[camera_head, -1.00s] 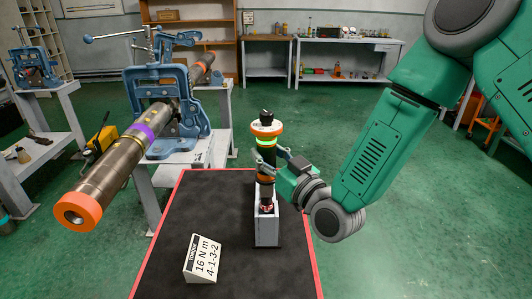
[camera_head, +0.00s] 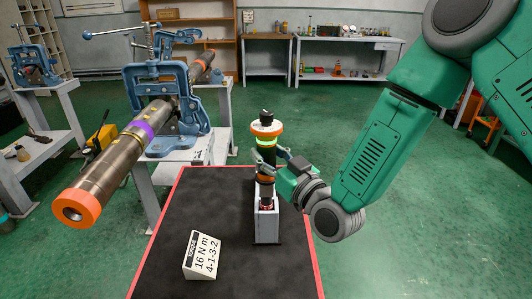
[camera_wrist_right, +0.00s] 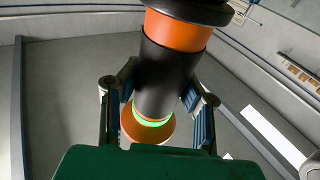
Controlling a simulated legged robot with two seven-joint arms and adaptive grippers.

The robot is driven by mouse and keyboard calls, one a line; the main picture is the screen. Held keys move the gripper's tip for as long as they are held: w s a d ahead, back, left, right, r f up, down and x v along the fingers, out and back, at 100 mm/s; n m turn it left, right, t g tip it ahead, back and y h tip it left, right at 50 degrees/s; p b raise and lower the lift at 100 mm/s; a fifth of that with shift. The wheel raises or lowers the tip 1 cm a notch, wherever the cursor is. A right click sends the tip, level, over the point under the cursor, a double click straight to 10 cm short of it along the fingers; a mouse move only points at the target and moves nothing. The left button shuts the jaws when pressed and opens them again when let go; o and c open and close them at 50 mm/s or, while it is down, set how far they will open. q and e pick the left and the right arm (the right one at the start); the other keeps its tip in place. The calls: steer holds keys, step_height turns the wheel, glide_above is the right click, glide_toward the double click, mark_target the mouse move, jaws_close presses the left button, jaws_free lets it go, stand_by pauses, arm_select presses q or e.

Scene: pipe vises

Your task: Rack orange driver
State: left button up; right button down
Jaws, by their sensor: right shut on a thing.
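The orange driver (camera_head: 266,133) is upright, a black tool with orange bands and a lit green ring. Its lower end is at the grey rack block (camera_head: 266,226) on the black mat; how deep it sits in the block is hard to tell. My right gripper (camera_head: 266,165) comes in from the right and is shut on the driver's black body. In the right wrist view the driver (camera_wrist_right: 168,75) stands between both fingers of the right gripper (camera_wrist_right: 158,105). My left gripper is not in view.
The black mat (camera_head: 215,215) has a red border. A sign (camera_head: 201,255) reading "16 N m 4-1-3-2" stands on it at the front left. A blue vise (camera_head: 165,95) holds a long pipe (camera_head: 110,170) that juts toward the front left. The mat's right side is clear.

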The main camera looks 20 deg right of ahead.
mark_target(271, 189)
steer(key=shift+f+b, duration=3.2)
steer(key=shift+f, duration=0.8)
stand_by(2.5)
steer(key=shift+f, duration=0.2)
stand_by(0.6)
steer(key=c, duration=1)
jaws_free()
steer(key=shift+s+f, duration=0.1)
